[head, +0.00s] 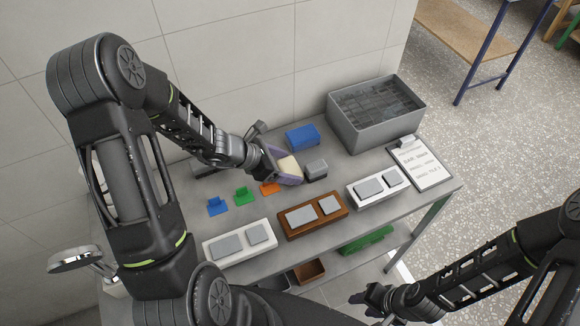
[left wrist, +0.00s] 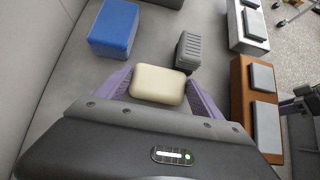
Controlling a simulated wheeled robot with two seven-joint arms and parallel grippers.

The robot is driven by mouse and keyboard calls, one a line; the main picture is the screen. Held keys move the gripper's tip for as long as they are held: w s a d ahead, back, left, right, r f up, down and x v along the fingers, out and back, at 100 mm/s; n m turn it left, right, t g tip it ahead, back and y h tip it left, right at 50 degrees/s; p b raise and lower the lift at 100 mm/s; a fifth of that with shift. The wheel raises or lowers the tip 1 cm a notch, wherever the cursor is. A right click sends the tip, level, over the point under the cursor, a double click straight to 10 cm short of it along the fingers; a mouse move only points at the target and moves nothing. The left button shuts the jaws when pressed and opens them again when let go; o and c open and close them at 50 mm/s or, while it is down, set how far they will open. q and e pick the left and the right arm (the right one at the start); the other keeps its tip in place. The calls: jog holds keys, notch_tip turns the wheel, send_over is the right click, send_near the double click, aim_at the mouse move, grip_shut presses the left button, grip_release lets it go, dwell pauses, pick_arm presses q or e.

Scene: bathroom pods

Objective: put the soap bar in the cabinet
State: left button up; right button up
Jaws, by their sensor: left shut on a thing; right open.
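The soap bar (left wrist: 158,84) is a cream rounded block. My left gripper (head: 284,168) is shut on it with purple fingers on either side, and the bar (head: 289,165) also shows in the head view. The gripper and bar are over the grey table, between a blue block and a small grey block; whether the bar touches the tabletop is unclear. My right gripper (head: 373,299) is open and empty, low in the head view in front of the table. I cannot make out a cabinet in either view.
The grey table (head: 336,169) bears a blue block (head: 302,137), a grey ribbed block (head: 316,169), a grey bin (head: 376,112), a clipboard (head: 420,163), and small coloured clips. A brown box (head: 313,216) stands between two white boxes along the front edge. A tiled wall is behind.

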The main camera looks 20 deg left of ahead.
aim_at(288, 167)
pick_arm(q)
notch_tip(288, 167, up, 10)
jog(key=shift+r+p, duration=0.1)
jog(key=shift+p, duration=1.1)
jog(key=shift+c, duration=0.2)
pick_arm(e)
jog(key=shift+a+v, duration=0.25)
jog(key=shift+v, duration=0.9)
pick_arm(q)
jog(key=shift+w, duration=0.1)
jog(key=w+d+r+n+t+y+b, duration=0.2)
jog(key=w+d+r+n+y+b, duration=0.1)
jog(key=w+r+n+y, duration=0.3)
jog(key=shift+w+d+r+n, duration=0.3)
jog(key=shift+w+d+n, duration=0.45)
jog(key=shift+n, duration=0.45)
pick_arm(e)
jog(key=x, duration=0.2)
jog(key=shift+d+f, duration=0.15)
jog(key=shift+f, duration=0.25)
jog(key=shift+c, duration=0.6)
pick_arm(q)
jog(key=shift+d, duration=0.1)
